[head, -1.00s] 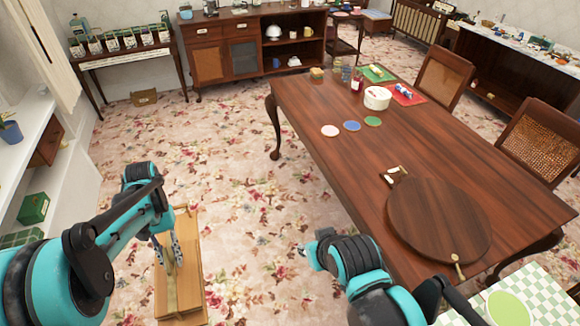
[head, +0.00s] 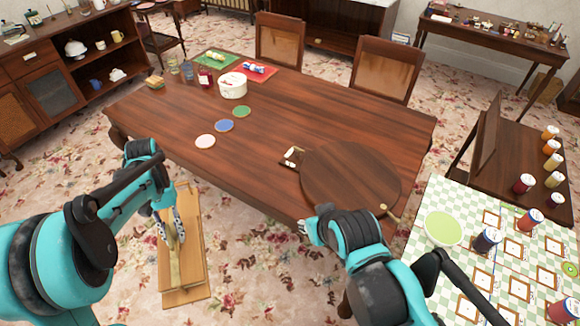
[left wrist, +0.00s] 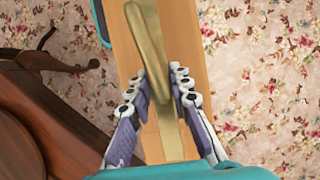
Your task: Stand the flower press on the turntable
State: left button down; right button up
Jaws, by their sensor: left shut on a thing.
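The flower press (head: 188,277) is a long, light wooden board piece with a brass-coloured bar along its middle. My left gripper (head: 171,228) is shut on it and holds it over the carpet, left of the table. In the left wrist view the fingers (left wrist: 159,78) lie on both sides of the bar, with the press's wood (left wrist: 197,45) behind. The turntable (head: 350,175) is a round dark wooden disc on the near right end of the table, with nothing on it. My right gripper (head: 306,227) is by the table's near edge; its fingers are mostly hidden.
The dark table (head: 285,120) carries a small framed item (head: 292,157) left of the turntable, coloured discs and a white round box (head: 232,86). A pale-knobbed peg (head: 390,212) sits at the turntable's near edge. A checked surface (head: 422,258) with jars stands at right.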

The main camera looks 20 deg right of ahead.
aim_at(338, 182)
jog(key=i+z, duration=0.1)
jog(key=z, duration=0.3)
jog(key=i+j+z, duration=0.1)
jog(key=z, duration=0.3)
jog(key=j+z, duration=0.1)
jog(key=z, duration=0.3)
jog(key=i+j+z, duration=0.15)
jog(key=z, duration=0.25)
jog(key=j+z, duration=0.15)
jog(key=z, duration=0.25)
jog(key=i+j+z, duration=0.3)
jog(key=z, duration=0.2)
jog(key=j, duration=0.1)
